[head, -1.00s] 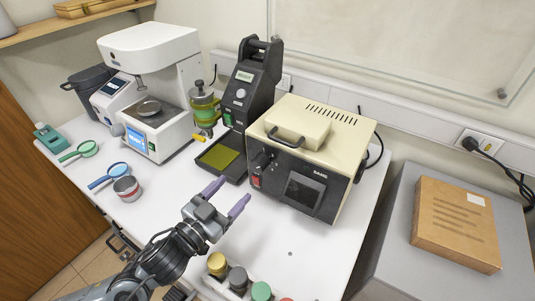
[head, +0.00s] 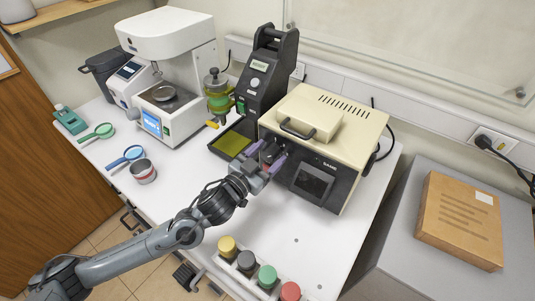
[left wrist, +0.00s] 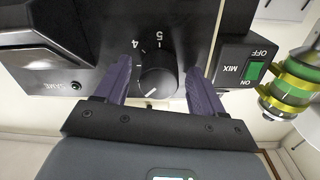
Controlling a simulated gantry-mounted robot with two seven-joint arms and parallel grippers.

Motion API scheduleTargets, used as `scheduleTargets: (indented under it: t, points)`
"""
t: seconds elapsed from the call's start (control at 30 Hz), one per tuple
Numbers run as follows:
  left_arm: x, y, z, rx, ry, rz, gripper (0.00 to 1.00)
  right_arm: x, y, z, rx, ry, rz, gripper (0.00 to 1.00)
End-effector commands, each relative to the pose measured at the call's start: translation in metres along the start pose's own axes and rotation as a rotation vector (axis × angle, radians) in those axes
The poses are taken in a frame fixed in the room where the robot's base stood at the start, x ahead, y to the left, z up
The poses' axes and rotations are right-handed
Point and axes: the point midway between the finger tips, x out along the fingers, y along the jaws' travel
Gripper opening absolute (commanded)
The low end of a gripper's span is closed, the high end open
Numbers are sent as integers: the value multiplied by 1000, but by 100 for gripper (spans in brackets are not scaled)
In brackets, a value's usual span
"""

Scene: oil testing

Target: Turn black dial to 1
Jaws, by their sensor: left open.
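The black dial (left wrist: 157,80) shows in the left wrist view on the dark front panel of the cream machine (head: 325,115). That view is upside down, and the numbers 4 and 5 show above the dial. A white pointer mark on the dial points to the lower left of that picture. My left gripper (head: 270,153) is open at the panel's left part. In the left wrist view its purple fingers (left wrist: 160,76) stand on either side of the dial; I cannot tell whether they touch it. In the head view the gripper hides most of the dial. My right gripper is not in view.
A black tall device (head: 267,65) with a green MIX switch (left wrist: 255,70) stands close to the machine's left. A green jar (head: 217,97) is further left. Colored-lid jars (head: 268,274) stand at the table's front. White table (head: 285,220) is clear between.

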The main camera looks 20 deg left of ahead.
Motion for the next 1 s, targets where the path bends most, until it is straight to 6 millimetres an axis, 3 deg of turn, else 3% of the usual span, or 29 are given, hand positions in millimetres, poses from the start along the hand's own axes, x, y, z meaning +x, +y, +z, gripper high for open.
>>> scheduleTargets:
  t: [0.27,0.6,1.0]
  points:
    - [1,0,0,0,0,1,66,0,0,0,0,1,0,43]
    - [0,0,0,0,0,1,14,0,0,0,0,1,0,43]
    - [0,1,-1,-79,0,1,13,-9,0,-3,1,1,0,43]
